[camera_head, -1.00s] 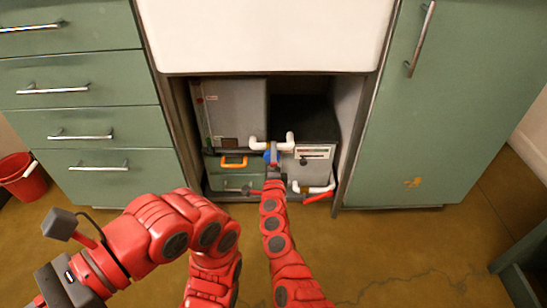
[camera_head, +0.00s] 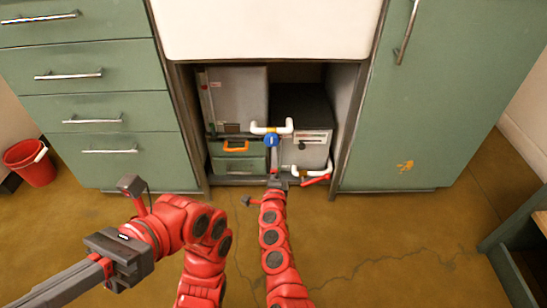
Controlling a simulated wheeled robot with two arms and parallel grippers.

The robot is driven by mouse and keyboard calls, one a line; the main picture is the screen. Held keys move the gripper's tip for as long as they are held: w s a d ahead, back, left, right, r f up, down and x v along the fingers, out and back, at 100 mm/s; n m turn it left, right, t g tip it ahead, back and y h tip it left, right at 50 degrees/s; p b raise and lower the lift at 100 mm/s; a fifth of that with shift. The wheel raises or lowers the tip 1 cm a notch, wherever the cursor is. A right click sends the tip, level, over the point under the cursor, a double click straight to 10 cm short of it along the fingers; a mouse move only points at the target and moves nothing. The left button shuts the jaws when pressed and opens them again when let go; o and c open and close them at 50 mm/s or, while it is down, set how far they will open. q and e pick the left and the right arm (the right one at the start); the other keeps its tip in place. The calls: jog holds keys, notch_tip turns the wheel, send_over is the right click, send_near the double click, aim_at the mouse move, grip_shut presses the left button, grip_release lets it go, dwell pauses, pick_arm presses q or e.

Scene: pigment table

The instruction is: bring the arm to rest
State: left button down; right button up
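My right arm reaches forward to the open space under the white sink. My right gripper (camera_head: 273,152) points at a blue round part (camera_head: 271,140) below a white pipe (camera_head: 271,127). Its fingertips are at or just in front of the blue part; I cannot tell whether they touch it. Its finger gap is too small to read. My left arm is folded at the lower left. Its gripper (camera_head: 25,298) points to the lower left, away from the cabinet, with its tips near or past the picture edge. I see nothing in it, and its opening is unclear.
Under the sink (camera_head: 265,30) stand a grey box (camera_head: 238,98), a green case (camera_head: 237,165) with an orange handle and a dark box (camera_head: 300,105). A lower white pipe has a red handle (camera_head: 317,180). A red bucket (camera_head: 35,170) stands left. The floor ahead is clear.

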jog(key=shift+s, duration=0.55)
